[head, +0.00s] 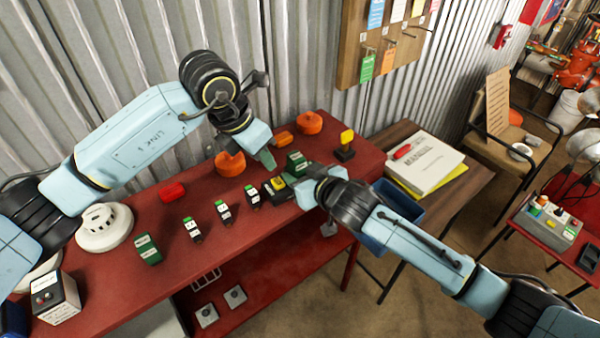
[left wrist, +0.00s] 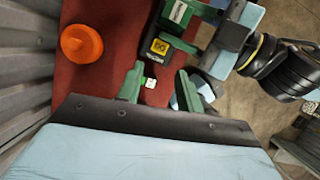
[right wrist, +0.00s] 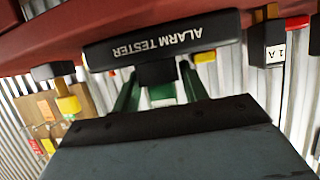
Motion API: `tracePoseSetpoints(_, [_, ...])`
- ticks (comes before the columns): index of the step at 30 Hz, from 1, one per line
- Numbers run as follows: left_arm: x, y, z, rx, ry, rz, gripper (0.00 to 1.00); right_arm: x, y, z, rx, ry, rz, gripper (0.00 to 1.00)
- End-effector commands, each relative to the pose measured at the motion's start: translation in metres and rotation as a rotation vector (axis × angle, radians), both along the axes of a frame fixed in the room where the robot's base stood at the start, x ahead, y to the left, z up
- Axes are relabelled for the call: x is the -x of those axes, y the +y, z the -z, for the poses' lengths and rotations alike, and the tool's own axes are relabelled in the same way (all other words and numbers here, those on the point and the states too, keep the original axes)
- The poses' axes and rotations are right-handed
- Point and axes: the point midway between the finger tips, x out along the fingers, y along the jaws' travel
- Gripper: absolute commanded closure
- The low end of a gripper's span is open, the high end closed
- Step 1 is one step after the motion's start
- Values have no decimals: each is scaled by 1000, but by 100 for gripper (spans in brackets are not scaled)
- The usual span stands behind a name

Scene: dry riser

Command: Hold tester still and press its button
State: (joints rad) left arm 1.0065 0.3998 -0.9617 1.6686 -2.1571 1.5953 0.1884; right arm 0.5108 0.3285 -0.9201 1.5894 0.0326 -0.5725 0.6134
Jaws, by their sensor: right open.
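The black alarm tester (head: 284,194) lies on the red bench, with a yellow square button on top. Its side reads "ALARM TESTER" in the right wrist view (right wrist: 160,36), and its yellow button face shows in the left wrist view (left wrist: 158,48). My right gripper (head: 306,186) is open at the tester's right end; in the right wrist view its green fingers (right wrist: 158,80) stand either side of a dark block on the tester. My left gripper (head: 265,157) is above the bench behind the tester; its fingers (left wrist: 160,82) are apart and empty, pointing toward the tester.
A yellow-topped black piece (head: 345,146) stands at right. A blue bin (head: 400,206) is beyond the bench edge.

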Motion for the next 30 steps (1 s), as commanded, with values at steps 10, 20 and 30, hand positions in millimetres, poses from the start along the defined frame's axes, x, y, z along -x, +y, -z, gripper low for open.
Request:
tracePoseSetpoints(10, [0, 0, 0, 0, 0, 0, 64, -3, 2, 2, 0, 0, -1, 56])
tracePoseSetpoints(20, [0, 0, 0, 0, 0, 0, 66, -3, 2, 2, 0, 0, 0, 93])
tracePoseSetpoints(30, [0, 0, 0, 0, 0, 0, 100, -3, 2, 2, 1, 1, 0, 93])
